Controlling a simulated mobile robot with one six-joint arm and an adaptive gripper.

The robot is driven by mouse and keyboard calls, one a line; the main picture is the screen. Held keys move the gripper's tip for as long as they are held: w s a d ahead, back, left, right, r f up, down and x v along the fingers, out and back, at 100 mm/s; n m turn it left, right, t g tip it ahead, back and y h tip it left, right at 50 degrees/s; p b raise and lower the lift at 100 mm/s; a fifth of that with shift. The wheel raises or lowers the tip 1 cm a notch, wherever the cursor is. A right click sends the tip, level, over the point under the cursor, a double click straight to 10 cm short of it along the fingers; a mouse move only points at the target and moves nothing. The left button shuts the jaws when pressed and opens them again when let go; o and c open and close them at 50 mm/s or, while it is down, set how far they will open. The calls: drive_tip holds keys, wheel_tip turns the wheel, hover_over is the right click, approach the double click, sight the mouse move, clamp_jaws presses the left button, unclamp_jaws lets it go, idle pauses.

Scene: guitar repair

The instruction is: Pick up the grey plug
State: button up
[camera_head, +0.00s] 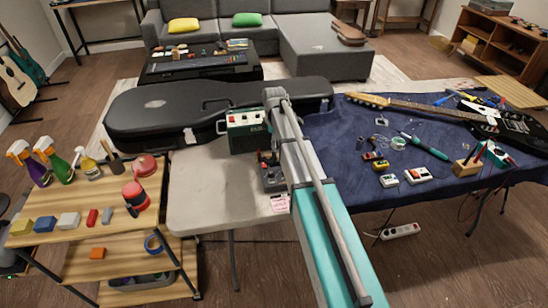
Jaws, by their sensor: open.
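A small light-grey piece (381,121) lies on the dark blue cloth, right of my arm. It may be the grey plug, but it is too small to tell for sure. My arm reaches from the bottom of the view up over the table and bends at its top. I cannot make out my gripper's fingers; the arm appears to hide them. Nothing visible touches the small grey piece.
A black guitar case (150,115) and a green amplifier box (246,132) stand behind my arm. On the cloth (335,140) lie an electric guitar (430,108), a teal-handled tool (425,146) and several small pedals. A wooden cart (75,240) stands left. The pale tabletop (205,190) is mostly clear.

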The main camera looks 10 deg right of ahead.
sight(274, 151)
drive_tip(key=shift+f, duration=0.2)
idle(0.3)
drive_tip(key=shift+f+b, duration=2.5)
drive_tip(key=shift+b, duration=0.1)
drive_tip(key=shift+s, duration=0.1)
clamp_jaws()
